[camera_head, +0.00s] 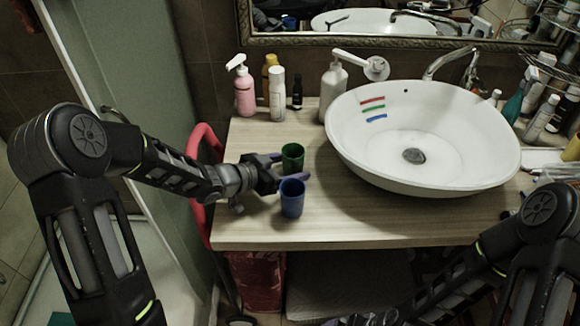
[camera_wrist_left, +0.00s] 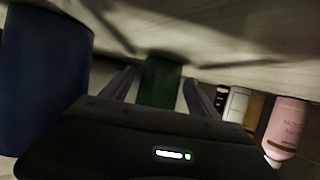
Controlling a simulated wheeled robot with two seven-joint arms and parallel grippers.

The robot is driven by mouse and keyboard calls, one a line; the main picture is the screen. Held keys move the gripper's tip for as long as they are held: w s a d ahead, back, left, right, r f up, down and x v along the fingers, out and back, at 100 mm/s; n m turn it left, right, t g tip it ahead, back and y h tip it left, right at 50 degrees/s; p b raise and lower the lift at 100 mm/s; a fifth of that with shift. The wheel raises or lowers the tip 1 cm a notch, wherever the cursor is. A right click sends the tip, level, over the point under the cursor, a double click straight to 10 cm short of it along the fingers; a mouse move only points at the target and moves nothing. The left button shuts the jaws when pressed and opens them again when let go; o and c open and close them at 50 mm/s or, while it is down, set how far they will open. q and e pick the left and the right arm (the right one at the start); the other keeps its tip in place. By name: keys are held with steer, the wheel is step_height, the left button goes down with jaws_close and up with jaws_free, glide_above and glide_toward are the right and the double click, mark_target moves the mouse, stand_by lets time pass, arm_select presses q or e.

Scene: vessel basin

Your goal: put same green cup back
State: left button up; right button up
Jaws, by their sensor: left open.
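A green cup (camera_head: 293,157) stands upright on the wooden counter, left of the basin. My left gripper (camera_head: 291,168) is open, with one finger on the far side of the green cup and one on its near side. In the left wrist view the green cup (camera_wrist_left: 160,82) shows between the two spread fingers (camera_wrist_left: 160,88). A blue cup (camera_head: 292,199) stands just in front of the near finger; it also shows large at the left of the wrist view (camera_wrist_left: 42,75). My right arm shows at the lower right; its fingers are out of view.
A white basin (camera_head: 345,130) with red, green and blue marks inside fills the right of the counter (camera_head: 330,220). A pink pump bottle (camera_head: 245,92), a white bottle (camera_head: 277,95) and other bottles stand behind the cups. The counter's front middle is clear.

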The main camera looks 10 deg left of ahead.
arm_select(q)
steer(key=v, duration=1.2)
steer(key=shift+r, duration=0.2)
stand_by(0.4)
